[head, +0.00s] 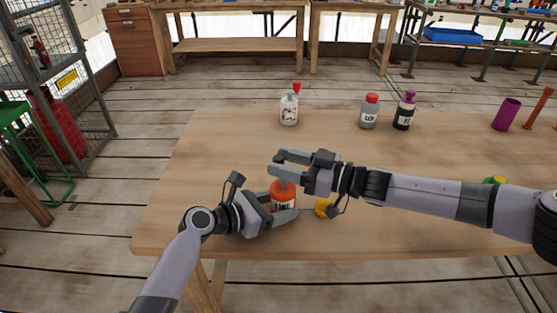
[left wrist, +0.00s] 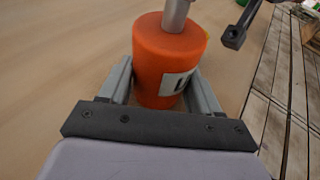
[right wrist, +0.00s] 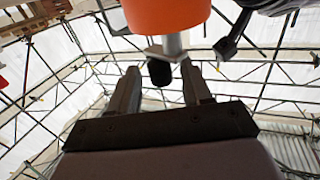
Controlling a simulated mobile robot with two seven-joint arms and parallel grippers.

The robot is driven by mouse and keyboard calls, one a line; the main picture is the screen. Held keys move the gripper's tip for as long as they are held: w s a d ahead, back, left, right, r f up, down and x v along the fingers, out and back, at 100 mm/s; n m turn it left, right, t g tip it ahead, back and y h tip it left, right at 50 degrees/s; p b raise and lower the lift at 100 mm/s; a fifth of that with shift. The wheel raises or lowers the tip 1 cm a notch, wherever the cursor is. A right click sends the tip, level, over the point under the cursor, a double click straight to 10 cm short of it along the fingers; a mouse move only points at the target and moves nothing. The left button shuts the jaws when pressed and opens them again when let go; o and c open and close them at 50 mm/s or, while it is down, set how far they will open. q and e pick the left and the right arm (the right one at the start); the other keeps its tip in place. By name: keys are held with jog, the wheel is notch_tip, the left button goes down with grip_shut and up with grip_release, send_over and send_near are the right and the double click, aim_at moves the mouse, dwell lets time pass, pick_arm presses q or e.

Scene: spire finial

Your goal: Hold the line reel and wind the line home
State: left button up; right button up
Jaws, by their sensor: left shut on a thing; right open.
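The line reel (head: 283,190) is an orange cylinder with a white label, standing upright near the table's front edge. My left gripper (head: 282,206) is shut on its sides; the left wrist view shows a finger on either side of the reel (left wrist: 168,62). A grey metal shaft (left wrist: 175,14) rises from the reel's top. My right gripper (head: 273,164) is open just above the reel. In the right wrist view, a crank with a black knob (right wrist: 160,73) shows between the right fingers, with the orange reel (right wrist: 165,14) beyond. Whether a finger touches the knob cannot be told.
A yellow item (head: 323,207) stands right of the reel, partly hidden by my right gripper. A white bottle (head: 289,110), a grey bottle (head: 369,112), a black bottle (head: 404,112) and a purple cup (head: 506,115) stand farther back. The table's left part is clear.

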jog(key=shift+x, duration=0.85)
grip_shut()
